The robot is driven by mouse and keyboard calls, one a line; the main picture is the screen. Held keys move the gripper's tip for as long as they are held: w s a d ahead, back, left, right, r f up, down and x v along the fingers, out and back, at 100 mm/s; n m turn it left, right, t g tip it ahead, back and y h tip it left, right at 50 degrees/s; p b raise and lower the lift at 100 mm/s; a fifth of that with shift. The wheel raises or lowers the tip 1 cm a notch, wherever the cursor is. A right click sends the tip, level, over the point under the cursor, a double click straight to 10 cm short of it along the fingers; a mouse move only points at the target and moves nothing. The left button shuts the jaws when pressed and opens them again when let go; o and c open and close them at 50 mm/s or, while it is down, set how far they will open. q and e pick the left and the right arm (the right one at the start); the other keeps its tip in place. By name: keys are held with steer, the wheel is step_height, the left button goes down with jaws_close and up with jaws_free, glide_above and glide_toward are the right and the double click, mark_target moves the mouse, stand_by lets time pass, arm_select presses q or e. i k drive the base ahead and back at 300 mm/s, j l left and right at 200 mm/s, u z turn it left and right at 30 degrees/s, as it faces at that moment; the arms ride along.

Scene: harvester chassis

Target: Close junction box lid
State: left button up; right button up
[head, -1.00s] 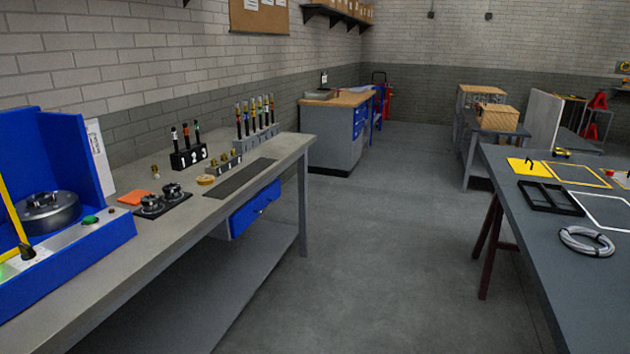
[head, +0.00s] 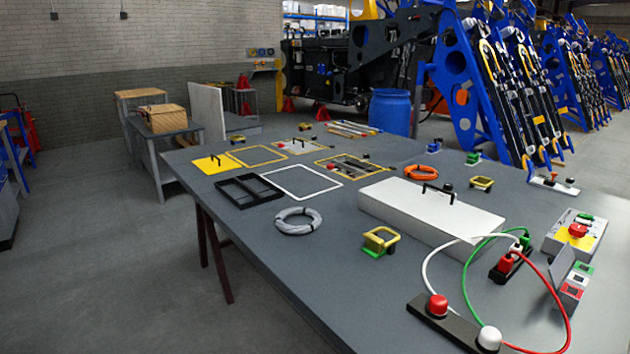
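A long white box (head: 425,213) with a black handle on top lies on the grey table. At the right edge, a small box with green, white and red parts (head: 575,285) has a grey plate like a raised lid (head: 560,264) standing tilted at its left side. I cannot tell for certain which of these is the junction box. Neither of my grippers is in view.
The grey table (head: 330,280) fills the right and front. A black strip with red and white knobs (head: 455,325) carries white, green and red cables. A control box with a red button (head: 575,235), a grey cable coil (head: 298,220), a yellow bracket (head: 380,240) and an orange coil (head: 420,172) lie there. Floor at left is free.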

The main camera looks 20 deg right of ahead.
mark_target(558, 266)
steer(key=i+j+z, duration=0.15)
steer(key=z, duration=0.25)
steer(key=i+j+z, duration=0.25)
steer(key=z, duration=0.15)
steer(key=i+j+z, duration=0.2)
steer(key=z, duration=0.25)
steer(key=i+j+z, duration=0.1)
steer(key=j+z, duration=0.3)
steer(key=i+j+z, duration=0.1)
steer(key=j+z, duration=0.3)
